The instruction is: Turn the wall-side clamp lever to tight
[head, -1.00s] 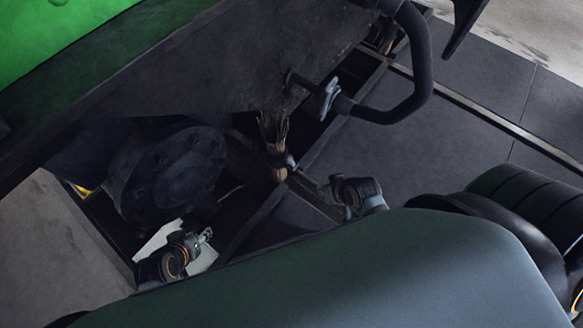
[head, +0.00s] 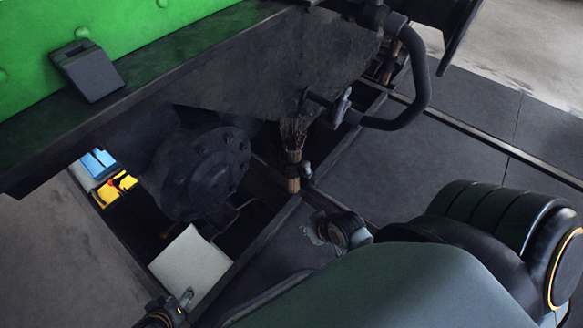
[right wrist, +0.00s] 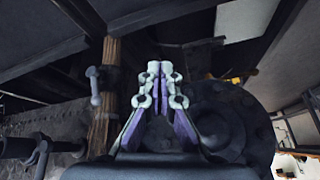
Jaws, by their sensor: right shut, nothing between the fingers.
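A small grey lever (head: 341,106) stands at the joint of the thick curved dark pipe, beside the dark plate. A second small grey fitting (head: 306,170) sits beside the broom's wooden handle. In the right wrist view a pale lever-like piece (right wrist: 40,156) is on a dark pipe at lower left, and a grey fitting (right wrist: 95,85) is beside the wooden handle. I cannot tell which is the wall-side clamp lever. My right gripper (head: 313,230) is shut and empty, below the broom; its fingertips (right wrist: 157,70) meet in the wrist view. My left gripper (head: 185,298) is low at the bottom edge, its jaws unclear.
The broom (head: 294,150) stands bristles up. The curved pipe (head: 420,75) and a dark bolted round housing (head: 205,175) flank it. A white sheet (head: 190,263) lies at lower left, with yellow and blue items (head: 118,187) behind. Dark floor right of the broom is clear.

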